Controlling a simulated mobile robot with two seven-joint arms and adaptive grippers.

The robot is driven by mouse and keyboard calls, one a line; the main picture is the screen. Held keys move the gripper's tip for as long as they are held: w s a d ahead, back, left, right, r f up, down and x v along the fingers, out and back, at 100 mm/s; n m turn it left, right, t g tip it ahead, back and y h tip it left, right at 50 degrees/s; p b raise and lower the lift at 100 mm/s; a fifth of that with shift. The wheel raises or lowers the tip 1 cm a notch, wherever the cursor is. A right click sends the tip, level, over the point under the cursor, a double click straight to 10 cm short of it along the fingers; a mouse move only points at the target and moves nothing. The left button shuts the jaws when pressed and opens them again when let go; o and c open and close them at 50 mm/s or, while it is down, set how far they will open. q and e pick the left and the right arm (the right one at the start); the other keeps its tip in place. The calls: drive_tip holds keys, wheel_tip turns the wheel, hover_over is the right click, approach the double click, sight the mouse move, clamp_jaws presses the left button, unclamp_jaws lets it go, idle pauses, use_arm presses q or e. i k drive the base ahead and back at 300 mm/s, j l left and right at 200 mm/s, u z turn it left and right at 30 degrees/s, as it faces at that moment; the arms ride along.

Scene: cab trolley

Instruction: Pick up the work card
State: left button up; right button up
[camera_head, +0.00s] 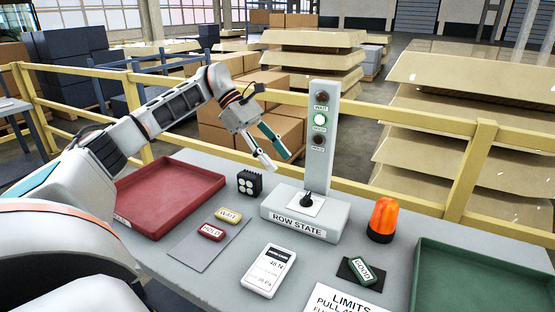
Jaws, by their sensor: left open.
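My left gripper (279,162) is open and empty, in the air above the table, left of the signal column (320,170). No card that I can read says "WORK". A yellow card marked WAIT (228,215) and a red card marked HOLD (211,231) lie on a grey mat (196,250). A green card that seems to read GOOD (361,270) lies on a dark pad (345,271) at the right. The gripper is above and behind these cards, touching none. My right gripper is not in view.
The ROW STATE base (285,224) carries a black knob; the column's middle lamp glows green. Also on the table are a red tray (160,195), a black block (249,183), a white gauge (269,270), an orange beacon (383,218), a LIMITS sheet (343,302) and a green tray (470,250). Yellow rails (415,204) stand behind.

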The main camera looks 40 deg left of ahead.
sight(265, 276)
drive_tip(key=k+l, duration=0.2)
drive_tip(key=k, duration=0.3)
drive_tip(key=k+l, duration=0.15)
drive_tip(key=k, duration=0.35)
